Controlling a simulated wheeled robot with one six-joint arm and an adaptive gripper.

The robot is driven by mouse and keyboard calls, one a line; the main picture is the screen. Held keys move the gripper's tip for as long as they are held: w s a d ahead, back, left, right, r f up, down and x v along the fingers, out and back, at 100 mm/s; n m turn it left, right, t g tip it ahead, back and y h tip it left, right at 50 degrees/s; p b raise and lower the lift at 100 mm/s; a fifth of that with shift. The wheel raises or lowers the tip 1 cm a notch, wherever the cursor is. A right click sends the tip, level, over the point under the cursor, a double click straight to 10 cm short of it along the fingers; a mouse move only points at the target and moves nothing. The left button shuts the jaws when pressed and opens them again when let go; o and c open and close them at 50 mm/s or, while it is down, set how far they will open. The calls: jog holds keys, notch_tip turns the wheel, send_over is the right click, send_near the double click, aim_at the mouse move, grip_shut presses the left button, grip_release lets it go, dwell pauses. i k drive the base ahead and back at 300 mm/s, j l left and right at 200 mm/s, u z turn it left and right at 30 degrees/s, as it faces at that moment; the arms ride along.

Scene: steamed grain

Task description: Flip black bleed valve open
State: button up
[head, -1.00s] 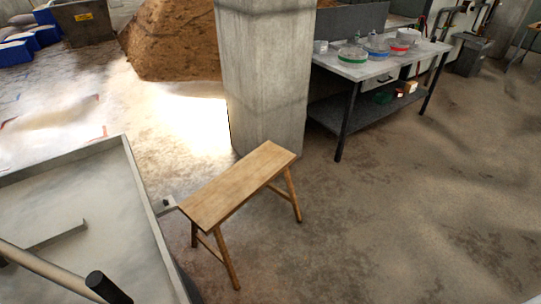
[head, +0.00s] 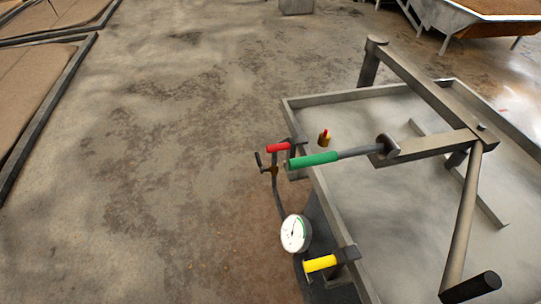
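A small black lever (head: 257,159), which looks like the black bleed valve, stands tilted at the top of a thin pipe. A small brass-coloured fitting (head: 271,170) sits just beside it. They are at the near left side of a large grey metal tray (head: 318,184). A red handle (head: 278,147) is just above and to the right of the black lever. A white round gauge (head: 295,233) is below it. The lever is too small to tell its setting for certain. My gripper is not in view.
A green-gripped lever (head: 314,160) reaches left across the tray edge. A yellow handle (head: 320,263) sits below the gauge. A metal frame (head: 425,85) and a black-ended bar (head: 470,287) rise over the tray. The floor (head: 140,190) to the left is clear.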

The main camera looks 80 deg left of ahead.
aim_at(257, 154)
jog(key=k+j+u, duration=0.1)
jog(key=j, duration=0.4)
jog(key=k+j, duration=0.3)
jog(key=j, duration=0.25)
jog(key=k+j+u, duration=0.15)
jog(key=j, duration=0.35)
jog(key=k+j, duration=0.25)
jog(key=j, duration=0.3)
jog(key=k+j+u, duration=0.15)
jog(key=j, duration=0.4)
jog(key=k+j+u, duration=0.1)
jog(key=j, duration=0.45)
jog(key=k+j, duration=0.15)
jog(key=j, duration=0.4)
jog(key=k+j+u, duration=0.15)
jog(key=j, duration=0.45)
